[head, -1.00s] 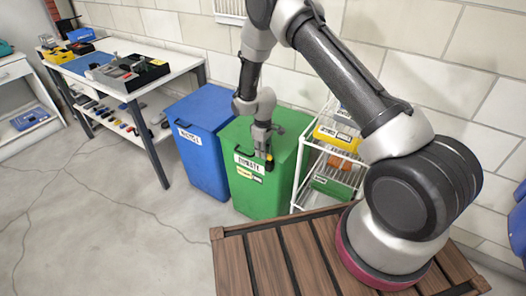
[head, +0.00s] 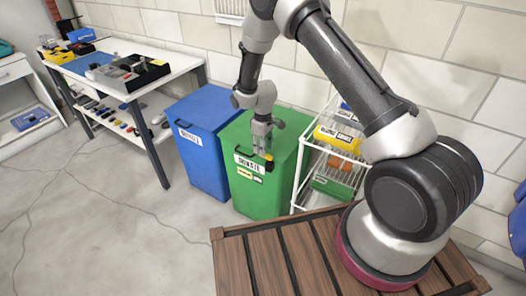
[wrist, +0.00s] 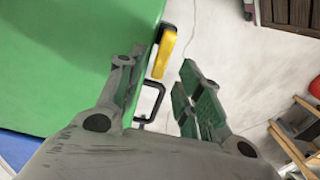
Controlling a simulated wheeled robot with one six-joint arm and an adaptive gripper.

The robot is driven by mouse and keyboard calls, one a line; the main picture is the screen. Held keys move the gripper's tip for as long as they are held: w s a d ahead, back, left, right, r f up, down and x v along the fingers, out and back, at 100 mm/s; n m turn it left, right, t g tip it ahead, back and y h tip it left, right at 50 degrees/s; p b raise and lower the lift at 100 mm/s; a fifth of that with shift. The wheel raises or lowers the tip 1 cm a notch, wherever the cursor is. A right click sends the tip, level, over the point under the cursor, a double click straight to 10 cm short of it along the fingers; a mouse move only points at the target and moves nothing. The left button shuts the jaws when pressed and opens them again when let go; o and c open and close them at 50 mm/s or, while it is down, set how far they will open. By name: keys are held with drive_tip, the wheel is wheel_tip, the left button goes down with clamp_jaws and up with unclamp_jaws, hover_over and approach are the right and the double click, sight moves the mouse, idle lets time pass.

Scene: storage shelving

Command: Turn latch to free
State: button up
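The green bin (head: 285,150) stands against the wall, with a small yellow latch (head: 268,157) at the top of its front edge. In the wrist view the yellow latch (wrist: 164,53) sticks out past the edge of the green lid (wrist: 60,50). A black loop handle (wrist: 152,104) lies just below it on the bin's front. My gripper (head: 263,150) is just above the latch, pointing down. In the wrist view my gripper (wrist: 160,78) is open, one finger over the lid and the other over the floor. The latch shows between them, with no clear contact.
A blue bin (head: 203,140) stands left of the green one. A white wire rack (head: 303,165) with coloured boxes stands close on the right. A workbench (head: 180,70) with tools is at the back left. The floor (head: 120,220) in front is clear.

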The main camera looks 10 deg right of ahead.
wheel_tip(320, 180, up, 9)
drive_tip(key=shift+r, duration=0.15)
idle(0.4)
drive_tip(key=s+d+r+m+t, duration=0.1)
drive_tip(key=s+d+r+m, duration=0.2)
drive_tip(key=s+d+r, duration=0.3)
drive_tip(key=s+d+r+m+t, duration=0.2)
drive_tip(key=s+d+r, duration=0.4)
drive_tip(key=s+r, duration=1.1)
drive_tip(key=s+d+r+m+t, duration=0.1)
drive_tip(key=s+d+r+m, duration=0.3)
drive_tip(key=s+r, duration=0.7)
drive_tip(key=shift+s+d+r, duration=0.35)
drive_tip(key=shift+d, duration=0.9)
drive_tip(key=shift+c, duration=0.4)
